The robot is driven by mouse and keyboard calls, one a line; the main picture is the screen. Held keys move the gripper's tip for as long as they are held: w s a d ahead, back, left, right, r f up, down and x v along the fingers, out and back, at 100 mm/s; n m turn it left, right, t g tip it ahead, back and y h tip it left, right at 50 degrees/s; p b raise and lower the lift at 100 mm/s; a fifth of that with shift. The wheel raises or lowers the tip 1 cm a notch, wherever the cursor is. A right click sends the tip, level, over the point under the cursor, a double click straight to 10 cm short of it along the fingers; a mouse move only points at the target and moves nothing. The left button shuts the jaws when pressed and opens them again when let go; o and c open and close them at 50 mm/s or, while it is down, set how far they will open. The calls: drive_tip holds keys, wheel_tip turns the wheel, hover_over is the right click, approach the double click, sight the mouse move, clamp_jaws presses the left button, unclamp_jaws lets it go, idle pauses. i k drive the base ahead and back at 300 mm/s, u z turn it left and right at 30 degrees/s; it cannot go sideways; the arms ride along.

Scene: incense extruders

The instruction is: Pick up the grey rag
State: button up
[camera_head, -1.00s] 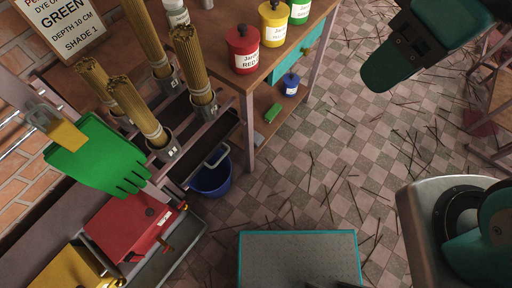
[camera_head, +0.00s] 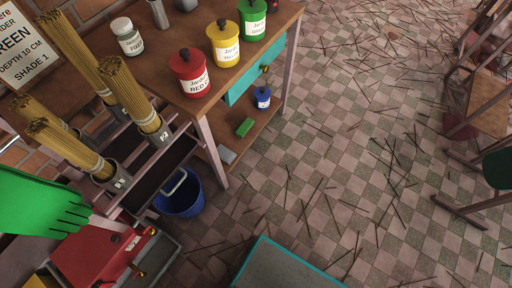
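A small flat grey piece (camera_head: 227,155) lies at the front edge of the wooden table's lower shelf, near the table's front leg. It may be the grey rag, but it is too small for me to be sure. A green block (camera_head: 244,127) lies just behind it on the same shelf. My gripper is not in view.
A blue bucket (camera_head: 181,197) stands on the floor beside the table leg. Red (camera_head: 189,77), yellow (camera_head: 223,44) and green (camera_head: 251,21) jars stand on the tabletop. A small blue jar (camera_head: 263,98) is on the lower shelf. The tiled floor to the right is mostly clear, with scattered sticks.

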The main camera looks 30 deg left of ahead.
sight(226, 155)
drive_tip(key=z, duration=0.1)
drive_tip(key=i, duration=1.05)
drive_tip(key=u, duration=2.4)
